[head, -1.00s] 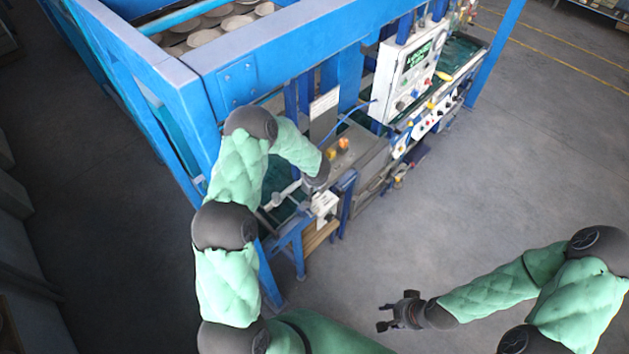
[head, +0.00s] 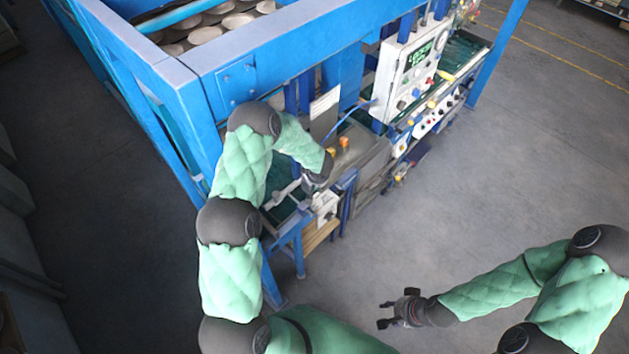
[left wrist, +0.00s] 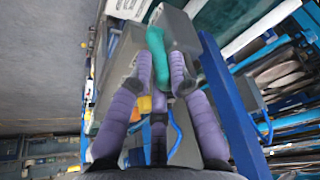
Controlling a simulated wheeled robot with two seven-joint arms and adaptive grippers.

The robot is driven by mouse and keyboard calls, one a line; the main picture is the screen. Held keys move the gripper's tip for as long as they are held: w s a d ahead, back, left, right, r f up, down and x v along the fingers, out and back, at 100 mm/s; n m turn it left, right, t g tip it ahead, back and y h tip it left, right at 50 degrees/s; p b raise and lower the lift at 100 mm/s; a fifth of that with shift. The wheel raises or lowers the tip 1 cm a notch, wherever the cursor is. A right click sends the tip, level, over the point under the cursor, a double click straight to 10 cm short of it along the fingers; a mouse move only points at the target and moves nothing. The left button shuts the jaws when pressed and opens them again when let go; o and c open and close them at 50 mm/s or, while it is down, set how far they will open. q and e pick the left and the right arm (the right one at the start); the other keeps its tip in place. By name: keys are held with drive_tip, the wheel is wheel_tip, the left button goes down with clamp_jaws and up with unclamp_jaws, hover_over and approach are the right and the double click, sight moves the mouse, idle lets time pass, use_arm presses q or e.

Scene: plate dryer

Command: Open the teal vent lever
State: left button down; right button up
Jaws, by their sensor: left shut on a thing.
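The teal vent lever (left wrist: 158,62) shows in the left wrist view as a short, rounded teal piece beside a grey box. My left gripper (left wrist: 161,82), with purple padded fingers, is shut on it, with the lever between the fingertips. In the head view my left wrist (head: 318,176) is at the machine's front corner; its fingers and the lever are too hidden there to make out. My right gripper (head: 386,313) is open and empty, well away from the machine over bare floor.
The blue frame (head: 190,80) of the plate dryer stands close beside my left arm. A white control panel (head: 410,65) with knobs is further right. Orange knobs (head: 344,142) sit near my left wrist. The floor at right is clear.

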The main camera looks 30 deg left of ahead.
use_arm(q)
drive_tip(key=shift+w+r, duration=0.1)
drive_tip(key=shift+w, duration=0.05)
drive_tip(key=c, duration=1.2)
unclamp_jaws()
drive_tip(key=shift+d, duration=0.1)
drive_tip(key=v, duration=1.2)
